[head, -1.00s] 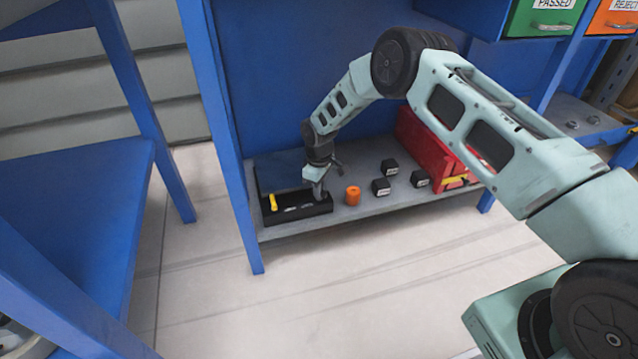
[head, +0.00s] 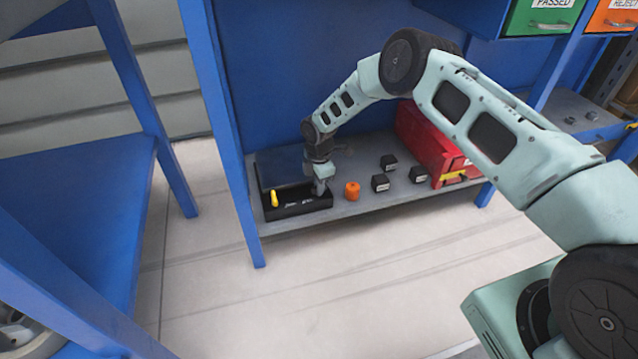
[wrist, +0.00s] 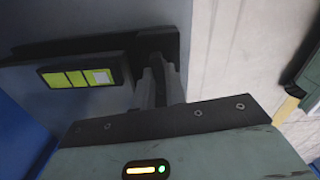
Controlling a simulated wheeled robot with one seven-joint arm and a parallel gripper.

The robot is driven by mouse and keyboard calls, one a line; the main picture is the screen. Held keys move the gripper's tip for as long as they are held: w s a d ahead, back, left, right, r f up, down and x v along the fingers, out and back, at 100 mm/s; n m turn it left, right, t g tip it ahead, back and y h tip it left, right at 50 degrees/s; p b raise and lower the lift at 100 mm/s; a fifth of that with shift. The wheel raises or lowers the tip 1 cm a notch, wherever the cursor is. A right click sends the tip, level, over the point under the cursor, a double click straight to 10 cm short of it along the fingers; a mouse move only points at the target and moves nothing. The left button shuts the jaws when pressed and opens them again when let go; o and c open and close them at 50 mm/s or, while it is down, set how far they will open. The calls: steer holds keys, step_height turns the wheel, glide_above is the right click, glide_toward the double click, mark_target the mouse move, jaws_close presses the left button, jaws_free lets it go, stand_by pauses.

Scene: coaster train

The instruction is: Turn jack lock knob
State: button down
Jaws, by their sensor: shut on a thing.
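A black jack unit (head: 298,209) lies at the left end of the low grey shelf, with a yellow lever at its left and small white markings on its front part. My gripper (head: 319,187) points down at the unit's right end. In the wrist view the two grey fingers (wrist: 158,82) are close together at the end of a dark bar (wrist: 112,46), beside a panel with yellow-green squares (wrist: 78,78). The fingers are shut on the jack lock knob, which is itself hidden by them.
An orange cylinder (head: 352,191) and several small black blocks (head: 380,183) stand right of the gripper on the shelf (head: 335,211). A red box (head: 428,150) stands farther right. A blue post (head: 222,130) rises close to the unit's left.

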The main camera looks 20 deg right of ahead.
steer(key=shift+n, duration=1.1)
steer(key=c, duration=1.4)
jaws_free()
steer(key=shift+c, duration=0.2)
step_height(320, 180, up, 17)
steer(key=p, duration=0.6)
steer(key=shift+r, duration=0.2)
